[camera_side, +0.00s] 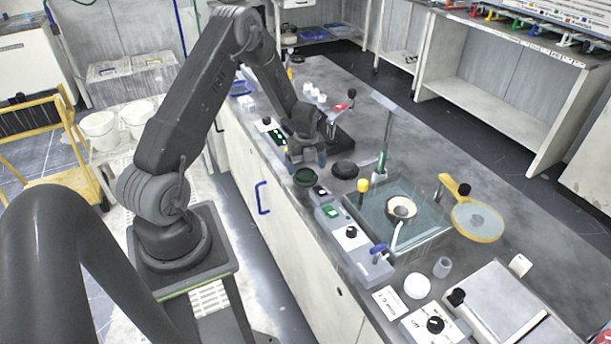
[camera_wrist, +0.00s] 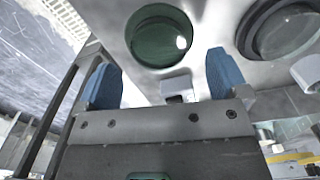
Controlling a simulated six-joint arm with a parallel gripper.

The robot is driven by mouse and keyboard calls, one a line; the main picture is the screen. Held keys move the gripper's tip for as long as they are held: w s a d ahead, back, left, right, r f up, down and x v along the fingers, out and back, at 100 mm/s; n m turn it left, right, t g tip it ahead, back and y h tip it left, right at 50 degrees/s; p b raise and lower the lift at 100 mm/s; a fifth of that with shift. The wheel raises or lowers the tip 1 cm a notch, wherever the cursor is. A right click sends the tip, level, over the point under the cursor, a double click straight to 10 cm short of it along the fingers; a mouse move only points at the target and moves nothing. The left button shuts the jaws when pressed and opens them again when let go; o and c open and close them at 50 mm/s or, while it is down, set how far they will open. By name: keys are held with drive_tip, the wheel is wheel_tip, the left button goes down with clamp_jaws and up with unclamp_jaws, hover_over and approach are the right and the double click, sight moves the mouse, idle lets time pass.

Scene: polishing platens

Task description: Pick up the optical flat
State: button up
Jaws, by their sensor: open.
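A dark green, glossy round disc, which looks like the optical flat (camera_side: 306,177), lies near the front edge of the bench in the side view. In the wrist view the green disc (camera_wrist: 158,40) shows whole, with a bright reflection on it. My gripper (camera_side: 306,160) is just above and behind the disc in the side view, pointing down. In the wrist view its blue fingertips (camera_wrist: 163,78) are wide apart with nothing between them. The disc shows ahead of the gap between them, and I see no contact.
A black round piece (camera_side: 344,170) lies close to the right of the disc. A yellow-topped bottle (camera_side: 363,190), a green-based post (camera_side: 383,160) and a control box (camera_side: 350,238) stand nearby. A sunken basin with a small bowl (camera_side: 402,208) is further right.

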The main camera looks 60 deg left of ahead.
sight(305, 175)
drive_tip(key=shift+f, duration=1.45)
drive_tip(key=shift+c, duration=0.2)
drive_tip(key=c, duration=1)
drive_tip(key=shift+r, duration=0.1)
